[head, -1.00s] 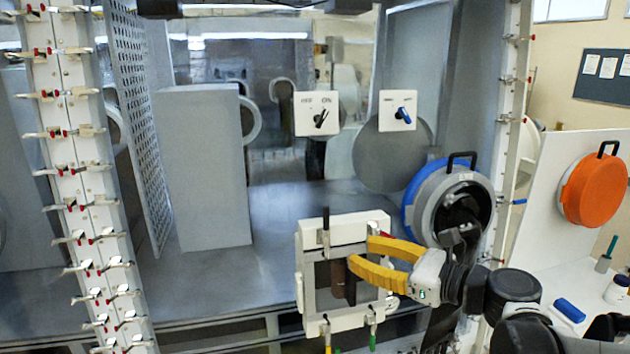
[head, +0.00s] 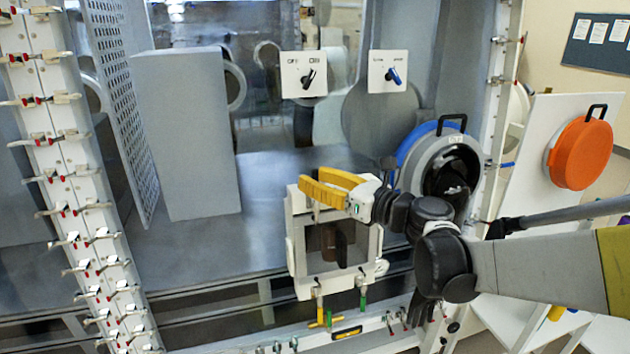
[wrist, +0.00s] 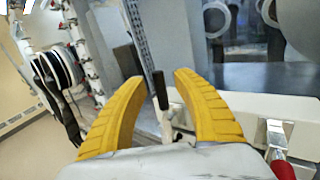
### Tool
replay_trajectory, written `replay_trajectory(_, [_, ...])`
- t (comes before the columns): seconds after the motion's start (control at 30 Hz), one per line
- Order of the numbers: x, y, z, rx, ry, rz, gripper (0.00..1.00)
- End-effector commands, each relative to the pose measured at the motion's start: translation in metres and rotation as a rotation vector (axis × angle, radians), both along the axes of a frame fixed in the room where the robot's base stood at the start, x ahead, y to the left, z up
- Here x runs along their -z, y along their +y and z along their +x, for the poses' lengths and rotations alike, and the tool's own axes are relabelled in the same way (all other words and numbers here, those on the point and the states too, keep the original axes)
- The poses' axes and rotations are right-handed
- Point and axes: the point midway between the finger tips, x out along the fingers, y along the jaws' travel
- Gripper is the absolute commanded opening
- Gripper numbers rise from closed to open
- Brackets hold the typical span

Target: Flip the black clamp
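The black clamp (wrist: 161,92) has its dark handle standing upright in the wrist view, between my two yellow fingers. It sits at the top edge of the white frame (head: 296,240). My gripper (head: 311,181) is at the frame's top left corner in the head view, and its fingers hide the clamp there. My gripper (wrist: 160,82) is open in the wrist view, with a finger on each side of the handle. I see gaps beside the handle; contact is not clear.
A red-handled clamp (wrist: 282,169) is at the lower right of the wrist view. Yellow (head: 320,314) and green (head: 363,300) clamp handles hang below the frame. A blue-ringed round port (head: 415,145) is to the right.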

Motion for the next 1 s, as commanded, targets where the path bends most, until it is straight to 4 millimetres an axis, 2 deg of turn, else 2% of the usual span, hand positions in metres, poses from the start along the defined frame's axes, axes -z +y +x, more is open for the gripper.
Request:
replay_trajectory(0.2, [-0.0003, 0.0000, 0.0003, 0.000, 0.000, 0.000, 0.35])
replay_trajectory(0.27, [-0.0002, -0.0001, 0.0002, 0.000, 0.000, 0.000, 0.19])
replay_trajectory(0.3, [-0.0002, -0.0001, 0.0002, 0.000, 0.000, 0.000, 0.06])
replay_trajectory(0.33, [-0.0002, -0.0001, 0.0002, 0.000, 0.000, 0.000, 0.00])
replay_trajectory(0.73, [0.0016, -0.0008, 0.0000, 0.001, -0.031, 0.008, 0.00])
replay_trajectory(1.0, [0.0056, -0.0032, 0.0031, 0.002, -0.176, 0.051, 0.00])
